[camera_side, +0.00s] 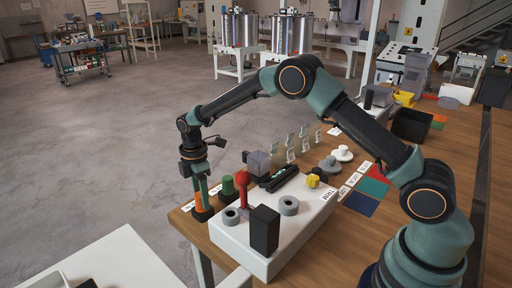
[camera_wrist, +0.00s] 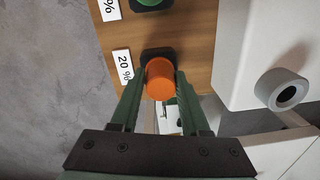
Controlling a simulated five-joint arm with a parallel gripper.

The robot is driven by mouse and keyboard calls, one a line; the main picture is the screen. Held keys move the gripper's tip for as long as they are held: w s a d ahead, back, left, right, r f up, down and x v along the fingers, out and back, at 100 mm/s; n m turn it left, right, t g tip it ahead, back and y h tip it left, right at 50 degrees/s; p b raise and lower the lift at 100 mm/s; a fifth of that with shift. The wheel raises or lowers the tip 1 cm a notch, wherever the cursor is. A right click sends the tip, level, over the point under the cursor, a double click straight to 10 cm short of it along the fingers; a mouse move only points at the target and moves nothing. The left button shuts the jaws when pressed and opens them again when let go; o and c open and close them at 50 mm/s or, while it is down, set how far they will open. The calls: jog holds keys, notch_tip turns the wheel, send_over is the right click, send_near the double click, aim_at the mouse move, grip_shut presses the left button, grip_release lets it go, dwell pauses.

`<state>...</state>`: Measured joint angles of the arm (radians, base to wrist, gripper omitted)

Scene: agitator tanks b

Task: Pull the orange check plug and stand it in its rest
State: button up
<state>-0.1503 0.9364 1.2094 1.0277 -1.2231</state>
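The orange check plug (camera_wrist: 160,80) is upright in a black socket (camera_wrist: 153,53) beside a "20 %" label, on the wooden table. In the side view the plug (camera_side: 197,201) shows low at the table's near left corner. My gripper (camera_wrist: 161,76) points down with one finger on either side of the plug, very close to it. Whether the fingers press on it, I cannot tell. In the side view my gripper (camera_side: 198,187) partly hides the plug. A grey ring (camera_side: 231,216) on the white block could be the rest; I cannot tell.
A green plug (camera_side: 228,186) stands close beside the orange one. The white block (camera_side: 266,262) carries a red post (camera_side: 242,190), a tall black block (camera_side: 264,231) and a second grey ring (camera_side: 289,205). Small clear stands (camera_side: 291,155) are behind.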

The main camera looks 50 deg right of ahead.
jog(key=o, duration=0.4)
jog(key=shift+c, duration=0.2)
jog(key=shift+r, duration=0.1)
jog(key=s+d+r+m+t, duration=0.1)
jog(key=s+d+r+m, duration=0.15)
jog(key=r, duration=1.55)
jog(key=s+d+r+m+t, duration=0.1)
jog(key=s+d+m+t, duration=0.1)
jog(key=s+m, duration=0.4)
jog(key=s+d+r+m+t, duration=0.2)
jog(key=s+m, duration=0.5)
jog(key=s, duration=0.7)
jog(key=shift+s+d+t, duration=0.3)
jog(key=shift+d+t, duration=0.2)
jog(key=shift+d, duration=0.15)
